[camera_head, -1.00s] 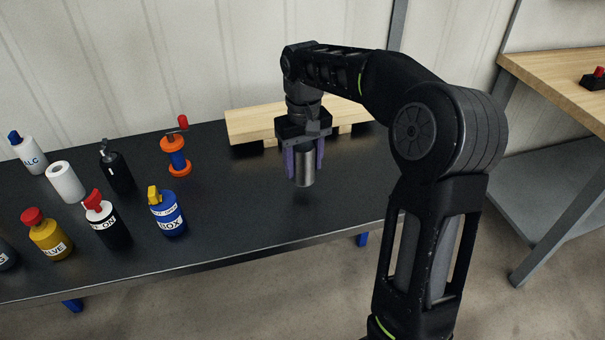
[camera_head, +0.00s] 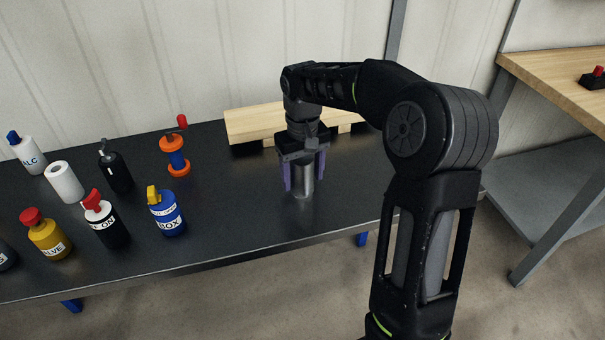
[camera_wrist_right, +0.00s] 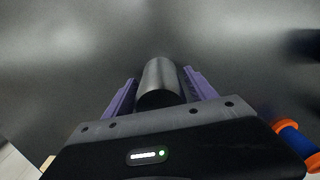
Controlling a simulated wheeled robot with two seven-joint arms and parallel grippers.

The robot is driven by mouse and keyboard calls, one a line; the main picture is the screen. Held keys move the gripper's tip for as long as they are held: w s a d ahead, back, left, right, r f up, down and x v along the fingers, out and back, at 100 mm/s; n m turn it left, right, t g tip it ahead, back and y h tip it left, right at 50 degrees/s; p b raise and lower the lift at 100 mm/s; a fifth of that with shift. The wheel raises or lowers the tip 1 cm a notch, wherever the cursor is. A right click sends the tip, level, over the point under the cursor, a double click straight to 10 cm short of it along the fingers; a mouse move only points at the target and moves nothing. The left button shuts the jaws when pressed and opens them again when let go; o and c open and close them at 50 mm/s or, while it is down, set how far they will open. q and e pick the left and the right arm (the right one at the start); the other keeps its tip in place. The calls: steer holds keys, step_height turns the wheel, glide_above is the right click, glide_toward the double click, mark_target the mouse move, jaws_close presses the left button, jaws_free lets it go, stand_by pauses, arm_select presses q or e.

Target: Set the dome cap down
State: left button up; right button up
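The dome cap (camera_head: 302,184) is a grey metallic cylinder. It stands upright on the black table (camera_head: 245,200), near the table's right part. My right gripper (camera_head: 304,180) points straight down over it, with one purple finger on each side. In the right wrist view the cap (camera_wrist_right: 160,82) sits between the fingers (camera_wrist_right: 160,78), and a narrow gap shows on both sides, so the gripper looks open around it. The cap's top is hidden under the gripper body. My left gripper is not in view.
A wooden pallet (camera_head: 255,123) lies behind the gripper. An orange and blue crank part (camera_head: 175,160), a blue bottle (camera_head: 168,215), a black bottle (camera_head: 116,172) and several other containers stand on the left. The table between them and the cap is clear.

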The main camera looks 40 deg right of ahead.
mark_target(302, 159)
steer(key=shift+o, duration=0.7)
steer(key=shift+r, duration=0.2)
step_height(302, 159, up, 8)
steer(key=shift+r, duration=0.15)
step_height(302, 159, up, 4)
steer(key=p, duration=0.3)
